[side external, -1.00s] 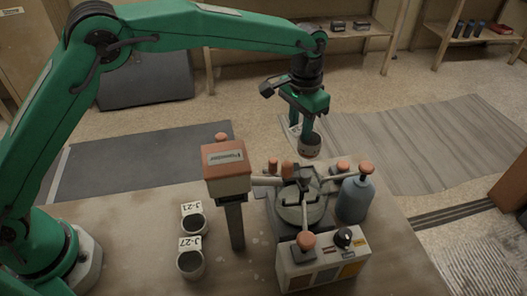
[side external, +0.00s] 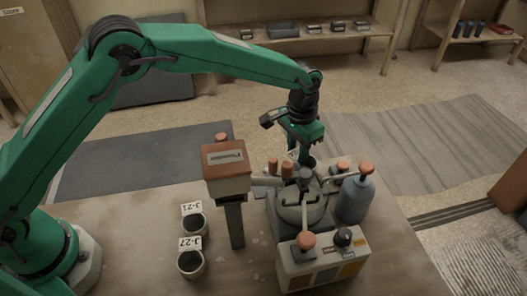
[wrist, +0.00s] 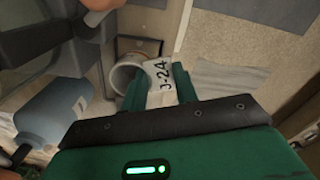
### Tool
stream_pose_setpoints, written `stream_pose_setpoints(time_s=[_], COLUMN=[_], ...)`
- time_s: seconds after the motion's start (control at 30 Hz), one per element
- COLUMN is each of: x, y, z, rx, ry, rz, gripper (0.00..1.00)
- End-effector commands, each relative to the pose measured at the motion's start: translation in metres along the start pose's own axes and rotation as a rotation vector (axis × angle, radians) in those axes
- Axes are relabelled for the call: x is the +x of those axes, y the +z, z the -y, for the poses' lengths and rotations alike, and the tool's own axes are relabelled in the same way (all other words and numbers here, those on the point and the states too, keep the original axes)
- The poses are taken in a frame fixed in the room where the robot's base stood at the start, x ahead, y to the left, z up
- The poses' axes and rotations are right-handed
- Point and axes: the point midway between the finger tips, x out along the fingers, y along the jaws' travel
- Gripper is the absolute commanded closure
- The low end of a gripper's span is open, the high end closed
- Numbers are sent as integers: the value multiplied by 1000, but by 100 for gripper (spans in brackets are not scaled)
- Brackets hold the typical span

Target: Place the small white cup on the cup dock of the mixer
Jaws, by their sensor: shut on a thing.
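A small off-white cup (wrist: 128,76) with a tag reading J-24 is between the fingers of my gripper (wrist: 158,74) in the wrist view. Its round mouth shows to the left of the tag. In the side view my gripper (side external: 304,150) is shut on the cup just behind the top of the mixer (side external: 312,258). The cup is mostly hidden there by the gripper and the mixer's arms. The mixer has a round grey drum, levers with orange knobs and a pale control box. I cannot make out the cup dock clearly.
Two other pale cups, tagged J-21 (side external: 194,209) and J-27 (side external: 190,244), stand left on the table. An orange-topped dispenser (side external: 227,184) is left of the mixer, and a blue-grey bottle (side external: 355,201) is close on its right.

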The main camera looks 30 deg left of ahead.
Motion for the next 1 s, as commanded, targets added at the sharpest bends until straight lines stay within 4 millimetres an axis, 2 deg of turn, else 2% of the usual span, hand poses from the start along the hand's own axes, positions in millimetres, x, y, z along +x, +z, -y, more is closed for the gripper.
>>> stream_pose_setpoints(time_s=[0.1,0.2,0.57,0.6,0.7,1.0], x=[14,19,21,21,21,20], y=[0,0,0,0,0,0], z=[0,0,0,0,0,0], rx=[0,0,0,0,0,0], ry=[0,0,0,0,0,0], rz=[2,2,1,1,1,1], gripper=[93,93,93,67,49,49])
